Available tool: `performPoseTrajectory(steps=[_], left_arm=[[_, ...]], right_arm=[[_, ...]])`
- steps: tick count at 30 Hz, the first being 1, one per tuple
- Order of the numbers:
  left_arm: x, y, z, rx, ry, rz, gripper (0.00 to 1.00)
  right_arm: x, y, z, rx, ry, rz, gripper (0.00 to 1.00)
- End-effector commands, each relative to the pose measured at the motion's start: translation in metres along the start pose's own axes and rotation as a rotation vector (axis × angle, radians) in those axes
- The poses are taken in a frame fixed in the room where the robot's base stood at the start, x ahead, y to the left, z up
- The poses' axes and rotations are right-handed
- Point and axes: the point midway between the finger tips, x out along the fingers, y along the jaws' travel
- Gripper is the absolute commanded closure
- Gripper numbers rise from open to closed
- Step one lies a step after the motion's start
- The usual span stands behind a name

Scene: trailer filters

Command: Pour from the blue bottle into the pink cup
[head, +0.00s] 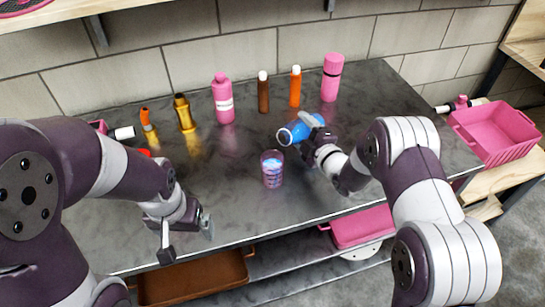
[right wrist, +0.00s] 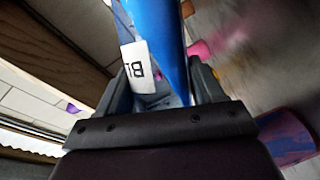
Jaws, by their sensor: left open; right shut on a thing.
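The blue bottle (head: 299,129) is held tilted, nearly on its side, above the counter, with its mouth end toward the left. My right gripper (head: 318,138) is shut on it. In the right wrist view the blue bottle (right wrist: 160,40) with a white label lies between the fingers of my right gripper (right wrist: 155,90). The pink cup (head: 272,170) stands upright on the counter, just below and left of the bottle's mouth. It looks see-through, with something bluish inside. My left gripper (head: 187,238) is open and empty near the counter's front edge.
Along the wall stand a pink bottle (head: 223,100), a gold bottle (head: 184,113), a brown bottle (head: 263,92), an orange bottle (head: 295,87) and a pink flask (head: 331,77). A pink basket (head: 495,134) sits at right. A brown tray (head: 195,279) is below.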

Motion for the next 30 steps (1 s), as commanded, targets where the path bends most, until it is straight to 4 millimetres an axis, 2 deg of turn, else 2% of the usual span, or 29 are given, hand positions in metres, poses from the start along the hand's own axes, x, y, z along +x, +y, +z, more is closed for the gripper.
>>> performPoseTrajectory(steps=[30], left_arm=[[0.0013, 0.0000, 0.0001, 0.000, 0.000, 0.000, 0.03]], right_arm=[[-0.0024, 0.0069, 0.0018, -0.057, 0.005, 0.024, 0.75]])
